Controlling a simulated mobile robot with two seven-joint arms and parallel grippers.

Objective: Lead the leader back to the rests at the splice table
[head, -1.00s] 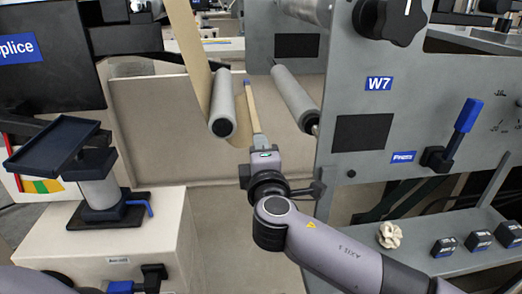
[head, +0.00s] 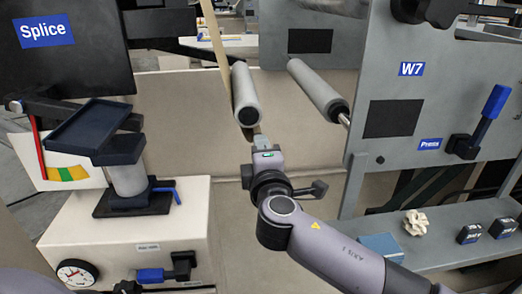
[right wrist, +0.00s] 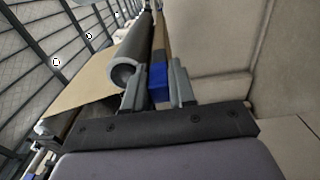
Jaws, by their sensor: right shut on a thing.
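My right gripper (head: 262,140) is in the middle of the head view, just below the near end of the left grey roller (head: 246,95). In the right wrist view its fingers (right wrist: 158,88) are shut on the blue end (right wrist: 158,79) of a tan bar, which I take as the leader's bar. The bar runs away beside a roller (right wrist: 132,60). A brown kraft sheet (right wrist: 88,95) spreads left of that roller. In the head view a kraft strip (head: 214,45) rises behind the left roller. The gripper mostly hides the bar there. I cannot make out the rests. My left gripper is not in view.
A blue Splice sign (head: 45,32) is on a dark panel at left. A dark tray (head: 88,127) stands on a pale cabinet (head: 85,230). At right are another roller (head: 318,90), a grey W7 panel (head: 430,60), a blue-handled lever (head: 490,115) and a shelf with crumpled paper (head: 416,222).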

